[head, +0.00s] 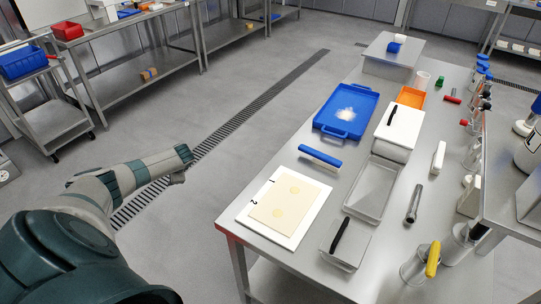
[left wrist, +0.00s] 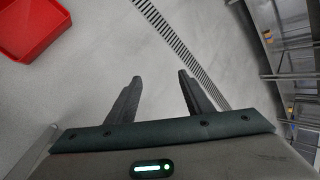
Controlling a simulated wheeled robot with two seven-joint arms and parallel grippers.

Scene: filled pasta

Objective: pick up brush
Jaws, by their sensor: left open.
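I cannot tell for sure which thing on the steel table (head: 300,258) is the brush. A dark-handled tool (head: 340,236) lies across a small clear tray at the near end, and another dark handle (head: 392,115) rests on a white container. A yellow-topped tool (head: 433,259) stands at the near right. My left gripper (head: 179,177) is over the floor, left of and apart from the table. In the left wrist view its two fingers (left wrist: 160,76) are spread with nothing between them. My right gripper is out of view.
A white board (head: 250,222) with a dough sheet, a blue-handled tool (head: 320,157), a blue tray (head: 330,124) with flour and a grey tray (head: 358,204) crowd the table. A red bin (left wrist: 28,25) shows in the wrist view. Floor between my arm and the table is clear.

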